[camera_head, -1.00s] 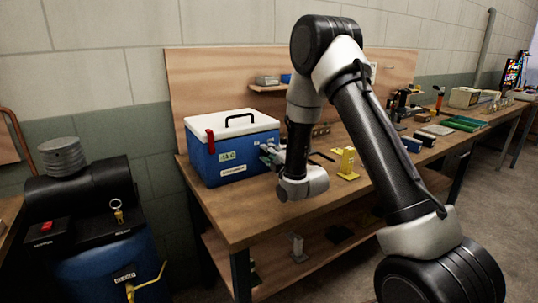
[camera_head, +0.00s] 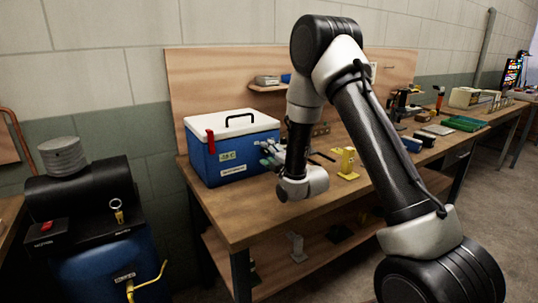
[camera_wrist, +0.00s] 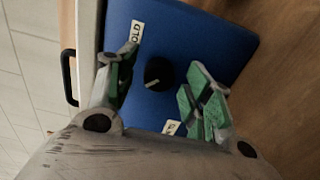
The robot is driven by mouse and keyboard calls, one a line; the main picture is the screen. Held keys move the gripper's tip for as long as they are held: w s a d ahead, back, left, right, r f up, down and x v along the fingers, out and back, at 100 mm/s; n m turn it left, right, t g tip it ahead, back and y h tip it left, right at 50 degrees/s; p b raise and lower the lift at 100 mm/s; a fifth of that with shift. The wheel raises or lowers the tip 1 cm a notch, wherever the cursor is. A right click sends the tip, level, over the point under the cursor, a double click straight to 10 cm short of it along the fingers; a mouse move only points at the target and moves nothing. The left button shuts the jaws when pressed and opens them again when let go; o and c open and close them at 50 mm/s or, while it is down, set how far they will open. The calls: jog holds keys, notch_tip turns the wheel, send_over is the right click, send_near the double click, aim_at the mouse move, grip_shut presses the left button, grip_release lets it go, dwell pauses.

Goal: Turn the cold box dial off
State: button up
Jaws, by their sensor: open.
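The cold box (camera_head: 240,160) is a blue box with a white lid, a black handle and a red latch, standing at the left end of the workbench. Its black dial (camera_wrist: 158,74) with a pale pointer line shows in the wrist view on the blue face, between two white labels. My gripper (camera_wrist: 160,88) is open, with its green-padded fingers on either side of the dial. I cannot tell whether they touch it. In the head view my gripper (camera_head: 270,157) is at the box's right side, partly hidden by my arm, and the dial is hidden there.
The wooden workbench (camera_head: 240,222) runs to the right. A yellow bracket (camera_head: 347,163) stands right of my wrist. A green tray (camera_head: 465,123) and several tools lie farther along. A black and blue machine (camera_head: 90,225) stands at the left. A wooden back panel is behind the box.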

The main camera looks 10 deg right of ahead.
jog(key=v, duration=0.7)
jog(key=shift+s, duration=0.2)
jog(key=shift+r, duration=0.1)
jog(key=s+d+r+m+g+h, duration=0.4)
jog(key=s+d+r+m+g, duration=0.2)
jog(key=s+d+r+m, duration=0.35)
jog(key=s+d+r+m+g, duration=0.1)
jog(key=s+m, duration=0.3)
jog(key=s, duration=0.5)
jog(key=s+d+r+m+g+h, duration=0.1)
jog(key=s+r+m+g, duration=0.1)
jog(key=s, duration=0.7)
jog(key=s+d+r+m+g, duration=0.1)
jog(key=s+m+g, duration=0.3)
jog(key=s, duration=0.5)
jog(key=shift+s+r+m+h, duration=0.3)
jog(key=shift+s+m, duration=0.05)
jog(key=shift+m, duration=0.8)
